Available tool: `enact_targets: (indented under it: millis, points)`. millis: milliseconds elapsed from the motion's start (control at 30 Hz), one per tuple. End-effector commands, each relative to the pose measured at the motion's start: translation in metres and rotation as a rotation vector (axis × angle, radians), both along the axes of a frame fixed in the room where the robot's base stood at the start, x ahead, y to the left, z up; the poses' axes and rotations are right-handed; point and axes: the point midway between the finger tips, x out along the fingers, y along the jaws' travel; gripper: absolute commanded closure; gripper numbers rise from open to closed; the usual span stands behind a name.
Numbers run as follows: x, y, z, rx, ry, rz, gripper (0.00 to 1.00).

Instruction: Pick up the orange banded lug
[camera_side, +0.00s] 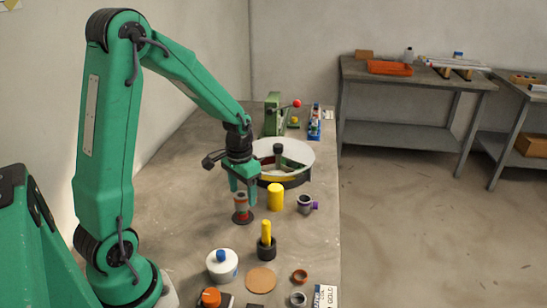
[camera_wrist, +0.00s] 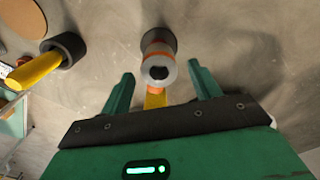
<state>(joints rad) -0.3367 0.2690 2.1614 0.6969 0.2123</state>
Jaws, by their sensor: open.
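The orange banded lug (camera_side: 241,203) stands upright on the bench in the side view, a grey cylinder with orange-red bands and a dark round foot. In the wrist view the lug (camera_wrist: 158,55) shows its grey end with a dark hole, and an orange-yellow piece sticks out toward my palm. My gripper (camera_side: 243,194) is open and points down at the lug. In the wrist view the fingertips of my gripper (camera_wrist: 160,72) lie left and right of the lug's end, with a gap on each side. The side view partly hides the lug behind a finger.
A yellow cylinder (camera_side: 276,196) and a grey-purple fitting (camera_side: 306,204) stand close on the right. In front are a yellow peg in a black base (camera_side: 266,245), a white pot (camera_side: 222,266) and a tan disc (camera_side: 261,278). A white ring (camera_side: 308,160) stands behind.

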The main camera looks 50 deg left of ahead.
Motion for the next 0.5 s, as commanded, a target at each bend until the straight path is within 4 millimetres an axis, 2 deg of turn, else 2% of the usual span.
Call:
enact_targets:
  millis: [200, 500]
  points:
    - [0.0, 0.0, -0.015, 0.0, -0.001, 0.0, 0.38]
    - [0.0, 0.0, -0.016, 0.0, -0.001, 0.0, 0.38]
